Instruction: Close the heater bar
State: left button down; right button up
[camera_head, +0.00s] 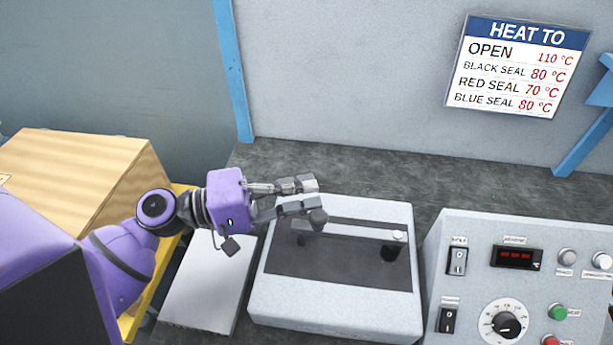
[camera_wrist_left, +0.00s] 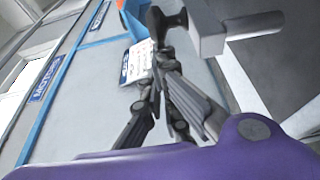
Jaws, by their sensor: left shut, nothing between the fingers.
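The heater bar (camera_head: 360,231) is a pale strip running across the dark top of the light grey sealing unit (camera_head: 265,305). A dark round knob (camera_head: 318,219) is by its left end, and a small pale post stands at its right end. My left gripper (camera_head: 316,194) is shut and empty, above the back left part of the unit, close to the knob. In the left wrist view the fingertips (camera_wrist_left: 160,62) are just below a dark handle on a grey block (camera_wrist_left: 207,28). I cannot tell whether they touch. My right gripper is out of view.
A control box (camera_head: 470,225) with dial, switches and red display stands at right. A flat pale plate (camera_head: 205,290) lies left of the unit. A wooden box (camera_head: 80,165) is at far left. A temperature sign (camera_head: 515,70) hangs on the back wall.

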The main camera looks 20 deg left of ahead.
pick_arm(q)
jog(key=shift+f, duration=0.1)
jog(key=shift+s+a, duration=0.3)
jog(key=shift+a, duration=0.1)
jog(key=v, duration=1.1)
